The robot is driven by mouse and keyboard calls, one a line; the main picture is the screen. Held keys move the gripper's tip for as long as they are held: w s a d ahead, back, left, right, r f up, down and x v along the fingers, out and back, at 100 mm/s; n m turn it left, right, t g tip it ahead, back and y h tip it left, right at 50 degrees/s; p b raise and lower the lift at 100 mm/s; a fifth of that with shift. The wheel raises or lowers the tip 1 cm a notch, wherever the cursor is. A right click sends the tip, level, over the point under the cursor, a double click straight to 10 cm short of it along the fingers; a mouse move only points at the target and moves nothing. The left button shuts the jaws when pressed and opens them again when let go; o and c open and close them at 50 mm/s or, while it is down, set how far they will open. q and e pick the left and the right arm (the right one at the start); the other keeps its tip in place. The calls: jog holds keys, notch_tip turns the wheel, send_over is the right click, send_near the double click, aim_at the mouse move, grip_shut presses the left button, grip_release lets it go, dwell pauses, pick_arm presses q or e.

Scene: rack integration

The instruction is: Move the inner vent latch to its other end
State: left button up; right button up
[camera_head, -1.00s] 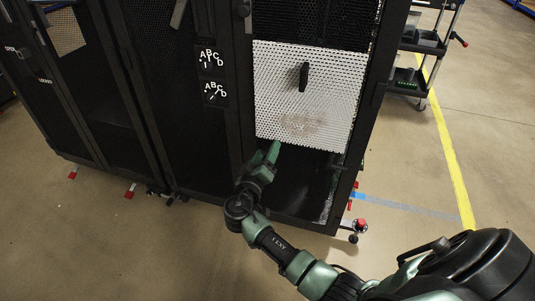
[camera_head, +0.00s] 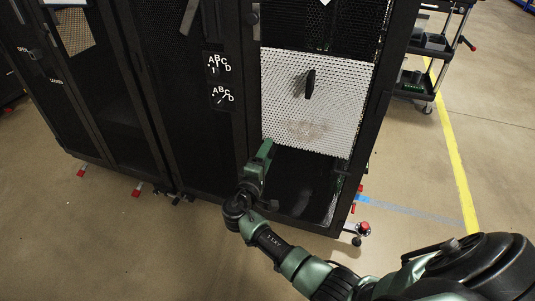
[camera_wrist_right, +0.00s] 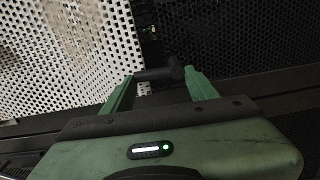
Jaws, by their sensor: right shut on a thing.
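A dark latch (camera_wrist_right: 158,73) with a rounded end lies between my right gripper's two green fingers (camera_wrist_right: 160,88) in the right wrist view. The fingers are shut on it, spanning its length. In the head view my right gripper (camera_head: 266,150) is at the lower left corner of the white perforated vent panel (camera_head: 285,75) in the rack, and it hides the latch there. The panel also shows in the wrist view (camera_wrist_right: 60,45). A separate black upright handle (camera_head: 310,84) sits in the panel's middle, clear of the gripper. My left gripper is not in view.
Below the panel is a dark open bay (camera_head: 300,185). ABCD labels (camera_head: 218,80) are on the door at left. A cart (camera_head: 430,60) stands at right; the floor in front is clear.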

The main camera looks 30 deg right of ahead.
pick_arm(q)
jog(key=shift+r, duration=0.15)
pick_arm(e)
jog(key=shift+w+d+r, duration=0.1)
jog(key=shift+d+r, duration=0.05)
jog(key=shift+r, duration=0.35)
jog(key=o, duration=1.2)
jog(key=shift+f, duration=0.15)
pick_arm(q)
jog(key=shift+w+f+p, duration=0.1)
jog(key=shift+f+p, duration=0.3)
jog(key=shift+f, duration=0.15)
pick_arm(e)
jog(key=v, duration=0.8)
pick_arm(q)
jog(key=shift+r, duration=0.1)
